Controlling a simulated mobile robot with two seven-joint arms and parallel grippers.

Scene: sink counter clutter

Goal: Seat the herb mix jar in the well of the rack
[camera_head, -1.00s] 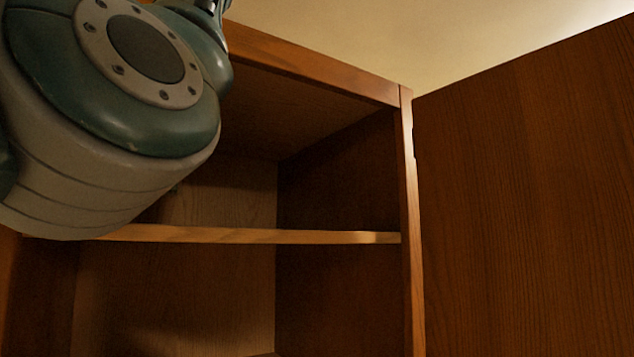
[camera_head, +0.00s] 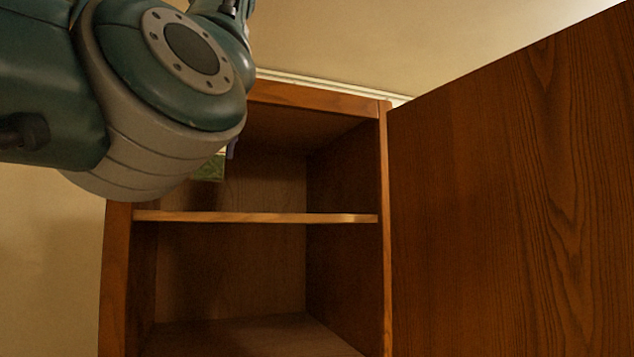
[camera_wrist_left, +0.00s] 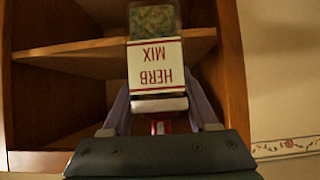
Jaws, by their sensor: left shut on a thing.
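The herb mix jar (camera_wrist_left: 157,60) shows in the left wrist view. It has green contents and a white label with red letters, which read upside down in that picture. My left gripper (camera_wrist_left: 160,98) is shut on it, with a finger on each side. A small red part (camera_wrist_left: 160,126) shows between the fingers; I cannot tell what it is. In the head view a green piece of the jar (camera_head: 209,168) shows past my left arm, in front of the upper cabinet compartment. The rack and its well are not in view. My right gripper is not in view.
An open wooden cabinet (camera_head: 384,220) has a middle shelf (camera_head: 260,217). What shows of its two compartments is empty. Its wide door (camera_head: 510,200) stands open at the right. My left arm hides the cabinet's upper left.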

